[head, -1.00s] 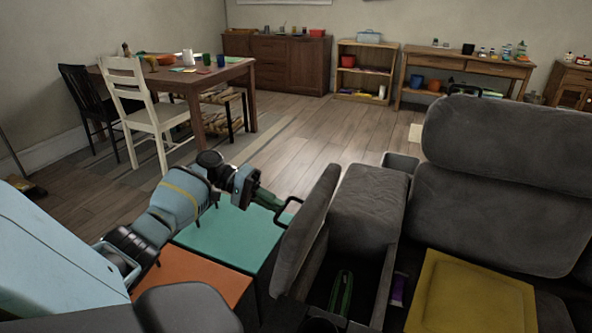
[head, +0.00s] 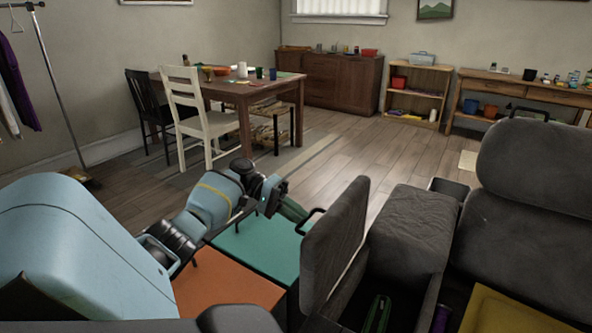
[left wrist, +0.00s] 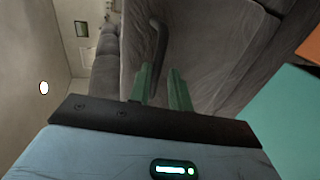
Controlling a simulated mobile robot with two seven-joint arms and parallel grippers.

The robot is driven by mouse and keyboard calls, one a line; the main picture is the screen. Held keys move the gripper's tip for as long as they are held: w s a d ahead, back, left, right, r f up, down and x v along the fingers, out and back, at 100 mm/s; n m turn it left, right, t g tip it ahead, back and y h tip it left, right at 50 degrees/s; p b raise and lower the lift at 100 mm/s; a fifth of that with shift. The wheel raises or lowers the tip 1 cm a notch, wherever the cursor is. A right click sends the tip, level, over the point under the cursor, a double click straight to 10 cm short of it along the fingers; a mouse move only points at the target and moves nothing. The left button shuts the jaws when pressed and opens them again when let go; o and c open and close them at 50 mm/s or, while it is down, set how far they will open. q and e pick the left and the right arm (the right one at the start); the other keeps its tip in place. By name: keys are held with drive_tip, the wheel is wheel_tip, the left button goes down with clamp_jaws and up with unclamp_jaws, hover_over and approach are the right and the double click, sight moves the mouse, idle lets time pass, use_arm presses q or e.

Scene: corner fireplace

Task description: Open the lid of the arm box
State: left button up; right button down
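The arm box (head: 413,235) is a grey padded armrest of the sofa. Its grey lid (head: 335,235) is raised and stands steeply tilted at the left side of the opening. A black loop handle (head: 312,214) is on the lid's left face; it also shows in the left wrist view (left wrist: 159,48). A green object (head: 377,314) shows inside the dark box. My right gripper is not in view.
Teal (head: 258,242) and orange (head: 225,288) surfaces lie under my left arm. The grey sofa (head: 532,165) with a yellow panel (head: 515,312) is to the right. A dining table (head: 222,88) and white chair (head: 190,110) stand farther back, with open floor between.

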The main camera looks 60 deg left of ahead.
use_arm(q)
drive_tip(key=o, duration=0.4)
drive_tip(key=shift+w+d+f, duration=0.15)
drive_tip(key=shift+d+f, duration=0.15)
drive_tip(key=shift+f, duration=0.5)
drive_tip(key=shift+c, duration=0.2)
drive_tip(key=shift+r, duration=0.2)
drive_tip(key=b+v, duration=0.2)
drive_tip(key=v, duration=0.6)
drive_tip(key=shift+w+r, duration=0.1)
